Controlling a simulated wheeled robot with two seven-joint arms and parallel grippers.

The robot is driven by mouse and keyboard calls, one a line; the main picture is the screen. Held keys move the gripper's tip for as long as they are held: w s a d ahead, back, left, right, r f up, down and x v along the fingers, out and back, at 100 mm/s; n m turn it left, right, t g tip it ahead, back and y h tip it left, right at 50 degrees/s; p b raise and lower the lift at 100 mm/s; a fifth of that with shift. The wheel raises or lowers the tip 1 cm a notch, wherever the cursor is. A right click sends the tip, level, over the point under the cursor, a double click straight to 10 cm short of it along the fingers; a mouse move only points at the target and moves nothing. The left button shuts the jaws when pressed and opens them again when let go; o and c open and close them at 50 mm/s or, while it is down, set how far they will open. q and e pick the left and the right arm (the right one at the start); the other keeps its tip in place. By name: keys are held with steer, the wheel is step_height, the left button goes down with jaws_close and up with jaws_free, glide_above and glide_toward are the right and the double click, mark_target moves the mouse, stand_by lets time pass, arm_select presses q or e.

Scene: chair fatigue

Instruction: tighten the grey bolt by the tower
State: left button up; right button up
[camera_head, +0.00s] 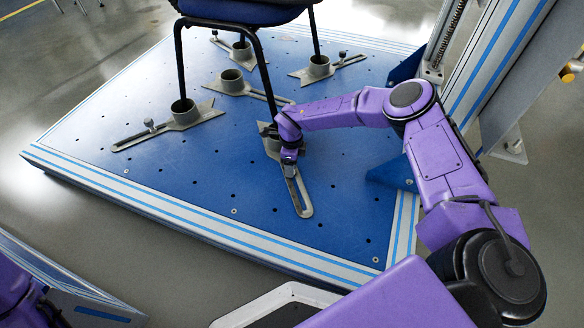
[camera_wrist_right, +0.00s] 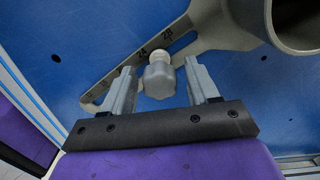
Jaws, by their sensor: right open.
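The grey bolt (camera_wrist_right: 159,82) has a lobed knob head and sits at the slotted arm of a grey clamp bracket (camera_head: 303,200), which lies on the blue plate near the tower (camera_head: 500,55). My right gripper (camera_head: 289,163) reaches down to this bracket. In the right wrist view my right gripper (camera_wrist_right: 160,72) is open, with one finger on each side of the bolt head and a visible gap on both sides. In the head view the bolt is hidden by the gripper. My left gripper is out of view; only part of my left arm shows at the lower left.
The blue plate (camera_head: 215,180) has rows of small holes and carries several other brackets with round sockets, such as the left one (camera_head: 183,115). Legs of a blue chair (camera_head: 240,12) stand among them. The plate's front left is clear.

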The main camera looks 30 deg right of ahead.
steer(key=c, duration=1)
steer(key=m, duration=0.4)
steer(key=m, duration=0.4)
steer(key=m, duration=0.4)
steer(key=shift+d, duration=0.1)
